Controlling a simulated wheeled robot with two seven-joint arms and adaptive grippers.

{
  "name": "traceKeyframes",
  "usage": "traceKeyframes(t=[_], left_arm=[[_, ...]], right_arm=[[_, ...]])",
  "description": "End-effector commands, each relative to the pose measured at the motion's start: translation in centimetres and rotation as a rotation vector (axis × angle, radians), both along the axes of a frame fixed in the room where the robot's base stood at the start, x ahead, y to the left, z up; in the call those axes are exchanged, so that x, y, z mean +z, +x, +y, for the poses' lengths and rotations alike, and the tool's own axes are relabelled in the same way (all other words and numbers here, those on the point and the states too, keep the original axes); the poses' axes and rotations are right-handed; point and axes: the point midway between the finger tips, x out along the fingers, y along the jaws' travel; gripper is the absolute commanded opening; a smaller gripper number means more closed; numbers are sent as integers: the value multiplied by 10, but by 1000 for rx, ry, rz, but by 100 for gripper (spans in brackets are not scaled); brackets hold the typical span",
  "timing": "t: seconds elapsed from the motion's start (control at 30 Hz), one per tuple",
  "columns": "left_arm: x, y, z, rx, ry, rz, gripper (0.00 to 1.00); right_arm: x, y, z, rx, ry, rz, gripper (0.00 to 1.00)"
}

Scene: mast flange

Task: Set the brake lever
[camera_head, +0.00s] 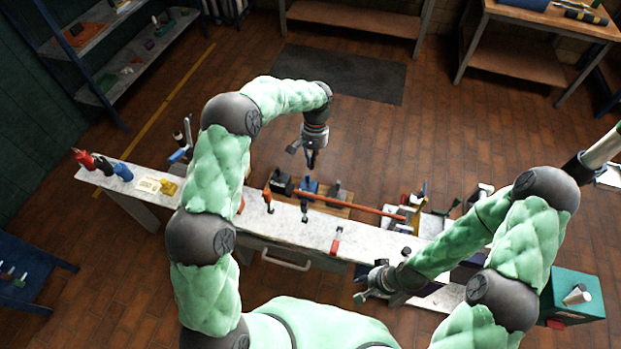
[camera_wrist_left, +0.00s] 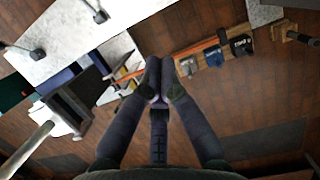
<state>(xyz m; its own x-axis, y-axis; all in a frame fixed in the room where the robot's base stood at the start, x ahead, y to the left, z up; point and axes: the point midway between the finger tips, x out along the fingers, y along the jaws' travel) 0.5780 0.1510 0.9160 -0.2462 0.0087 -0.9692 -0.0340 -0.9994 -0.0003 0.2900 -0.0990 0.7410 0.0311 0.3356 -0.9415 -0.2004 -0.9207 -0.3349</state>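I cannot tell for sure which part is the brake lever. A long orange-red bar (camera_head: 350,205) runs along the bench from a wooden block board to the fixture at its right; it also shows in the left wrist view (camera_wrist_left: 203,47). A small red-ended lever (camera_head: 337,240) stands on the front half of the bench. My left gripper (camera_head: 311,160) points down above and behind the bench, near the block board. In the left wrist view its fingertips (camera_wrist_left: 160,70) meet with nothing visible between them. My right gripper (camera_head: 368,288) is low at the bench's front edge, its fingers unclear.
The narrow grey bench (camera_head: 275,228) spans the middle. Black, blue and grey blocks sit on the wooden board (camera_head: 325,203). Red and blue tools (camera_head: 100,163) stand at the bench's left end. A fixture (camera_head: 418,212) stands at right. A green box (camera_head: 575,295) is at far right.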

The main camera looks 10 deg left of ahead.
Motion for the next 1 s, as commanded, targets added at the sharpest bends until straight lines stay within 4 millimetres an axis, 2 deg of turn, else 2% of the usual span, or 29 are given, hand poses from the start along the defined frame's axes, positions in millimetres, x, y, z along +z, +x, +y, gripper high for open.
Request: traceKeyframes(t=[0.17,0.27,0.73,1.0], left_arm=[[-7,-2,0,0,0,3,0],[-19,-5,0,-1,0,3,0],[-102,-27,1,-1,0,4,0],[-97,-57,2,-1,0,0,0]], right_arm=[[-1,-1,0,0,0,1,40],[-4,-1,0,1,0,2,40],[-19,-1,0,0,0,1,40],[-20,-1,0,0,0,1,40]])
